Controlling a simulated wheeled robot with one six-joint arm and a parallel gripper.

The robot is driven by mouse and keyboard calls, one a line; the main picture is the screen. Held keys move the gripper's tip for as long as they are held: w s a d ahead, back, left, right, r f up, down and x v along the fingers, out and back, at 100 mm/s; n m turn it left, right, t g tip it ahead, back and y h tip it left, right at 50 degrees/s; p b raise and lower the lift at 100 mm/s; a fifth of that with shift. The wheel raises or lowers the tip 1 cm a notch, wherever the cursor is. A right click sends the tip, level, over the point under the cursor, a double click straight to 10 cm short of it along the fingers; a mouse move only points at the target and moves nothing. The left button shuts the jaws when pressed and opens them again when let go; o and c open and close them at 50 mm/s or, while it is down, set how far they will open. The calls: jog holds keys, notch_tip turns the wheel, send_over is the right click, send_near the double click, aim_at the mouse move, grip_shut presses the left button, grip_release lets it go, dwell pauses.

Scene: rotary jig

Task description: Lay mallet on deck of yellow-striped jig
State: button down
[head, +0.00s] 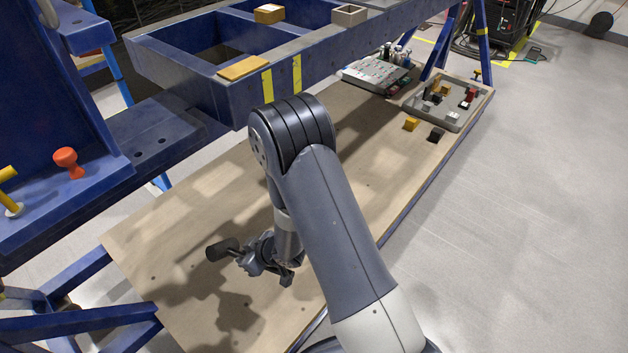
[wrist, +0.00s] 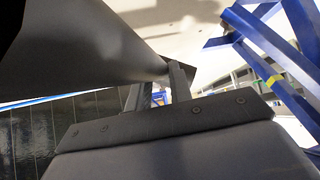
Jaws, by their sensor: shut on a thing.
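My gripper (head: 262,262) is shut on the mallet and holds it over the left part of a wooden deck (head: 370,140). The mallet's dark head (head: 222,249) points left in the head view; the gripper hides much of its handle. In the wrist view a large dark shape (wrist: 85,50), seemingly the mallet, fills the upper left beyond the fingers (wrist: 155,92). The blue jig (head: 282,80) with two yellow stripes stands above and beyond the gripper, its beam frame spanning over the deck. My arm hides part of both.
Blocks (head: 243,68) sit on the jig's beams. A grey tray (head: 412,109) of small parts, a pale case (head: 372,72) and loose yellow and black blocks lie at the deck's far right. A blue upright with a red knob (head: 67,160) stands left. The deck's middle is clear.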

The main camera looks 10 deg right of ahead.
jog(key=shift+n+g+y, duration=0.3)
jog(key=shift+n+g, duration=0.1)
jog(key=shift+n, duration=0.4)
jog(key=shift+s+a+f+b, duration=0.1)
jog(key=shift+a+f+b, duration=0.35)
jog(key=shift+f+b, duration=0.25)
jog(key=shift+s+a+f+b, duration=0.1)
jog(key=shift+a+f+b, duration=0.45)
jog(key=shift+f, duration=0.3)
jog(key=shift+s+a+f+b, duration=0.1)
jog(key=shift+a+f+b, duration=0.25)
jog(key=shift+f+b, duration=0.4)
notch_tip(320, 180, down, 10)
jog(key=b, duration=0.4)
jog(key=c, duration=1.3)
grip_release()
jog(key=shift+f, duration=0.1)
jog(key=shift+d+r, duration=0.1)
jog(key=shift+r, duration=0.15)
jog(key=p+v, duration=0.3)
jog(key=v, duration=0.8)
jog(key=shift+s+d+r, duration=0.2)
jog(key=shift+d, duration=0.05)
